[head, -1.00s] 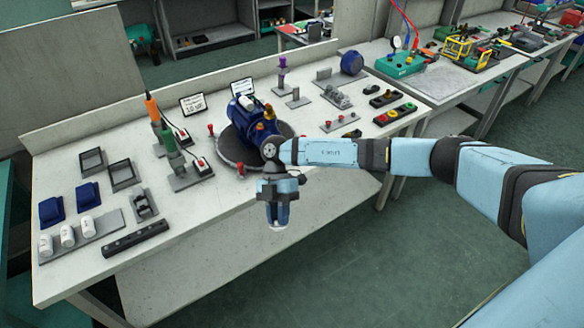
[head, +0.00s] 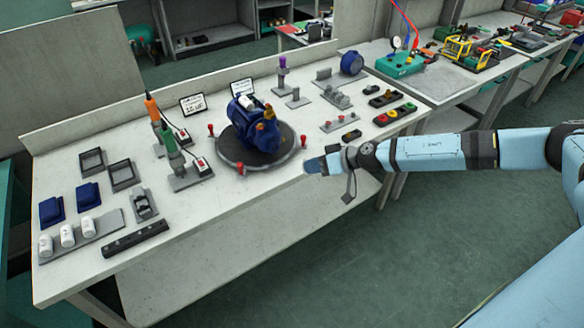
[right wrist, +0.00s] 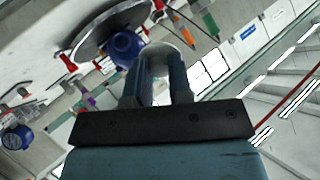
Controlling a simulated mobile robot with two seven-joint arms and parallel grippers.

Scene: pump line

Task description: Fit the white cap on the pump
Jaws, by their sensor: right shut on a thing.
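The blue pump (head: 252,130) stands on a dark round turntable (head: 232,160) in the middle of the bench. A white part (head: 247,102) shows on its top, and orange-brown fittings are on its right side. My right gripper (head: 312,166) is right of the turntable, above the bench's front edge and apart from the pump. In the right wrist view its fingers (right wrist: 157,75) are shut on a white rounded piece (right wrist: 158,58), which looks like a white cap. The head view hardly shows this piece. Several white caps (head: 67,236) stand on a grey rack at the left. My left gripper is not in view.
Red knobs (head: 238,169) stand around the turntable. Green and orange screwdriver-like tools (head: 171,145) stand left of it. Blue covers (head: 88,195), dark frames and a black bar (head: 135,238) lie at the left. The bench strip before the turntable is clear.

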